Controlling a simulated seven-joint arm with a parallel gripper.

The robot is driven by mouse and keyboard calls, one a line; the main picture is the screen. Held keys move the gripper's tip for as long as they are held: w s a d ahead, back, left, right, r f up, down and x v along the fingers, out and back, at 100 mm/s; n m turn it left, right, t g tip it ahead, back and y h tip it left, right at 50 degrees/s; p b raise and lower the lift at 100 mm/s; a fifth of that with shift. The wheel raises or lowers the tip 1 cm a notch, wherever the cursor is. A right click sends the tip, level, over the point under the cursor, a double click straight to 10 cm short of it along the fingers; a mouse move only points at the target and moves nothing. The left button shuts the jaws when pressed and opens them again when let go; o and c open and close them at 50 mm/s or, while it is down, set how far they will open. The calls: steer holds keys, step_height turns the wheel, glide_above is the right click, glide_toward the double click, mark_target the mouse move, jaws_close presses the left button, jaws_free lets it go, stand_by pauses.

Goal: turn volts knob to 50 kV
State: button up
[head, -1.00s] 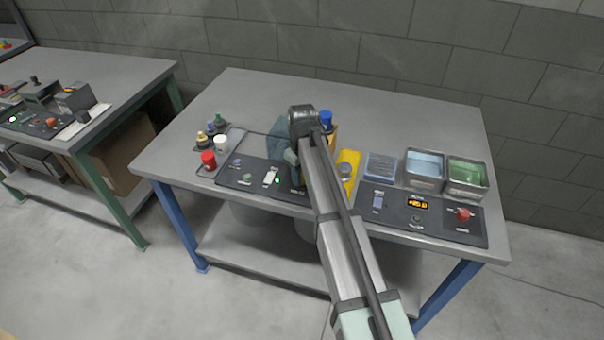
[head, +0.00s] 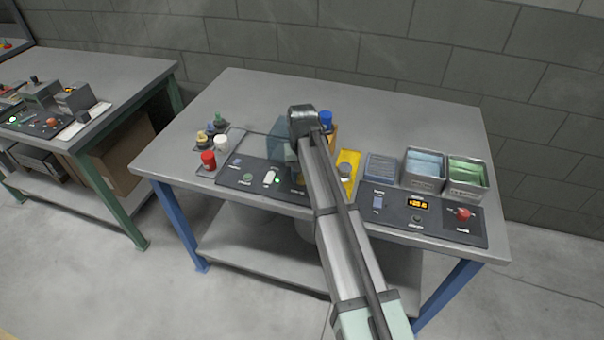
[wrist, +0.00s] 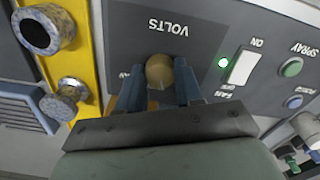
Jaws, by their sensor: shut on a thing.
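The volts knob (wrist: 159,71) shows in the wrist view as a round tan knob below the upside-down word VOLTS on a dark panel (wrist: 205,25). My gripper (wrist: 160,90) is shut on the knob, with one blue-grey finger on each side of it. The knob's scale marks are mostly hidden by the fingers, so its setting cannot be read. In the head view my arm covers the knob and my gripper. A small display (head: 417,204) on the right-hand panel is lit orange, but its digits are too small to read surely.
Near the knob are a white fan switch (wrist: 241,67), a lit green lamp (wrist: 223,63), a green spray button (wrist: 291,66) and a blue button (wrist: 293,101). A yellow stand (wrist: 85,60) is close beside the panel. A red knob (head: 464,214) sits on the right-hand panel.

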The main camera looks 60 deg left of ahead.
mark_target(302, 176)
steer(key=shift+m, duration=2)
steer(key=o, duration=1)
steer(key=shift+o, duration=0.2)
steer(key=shift+r, duration=0.15)
step_height(302, 176, up, 14)
steer(key=shift+f, duration=0.2)
steer(key=shift+w, duration=0.1)
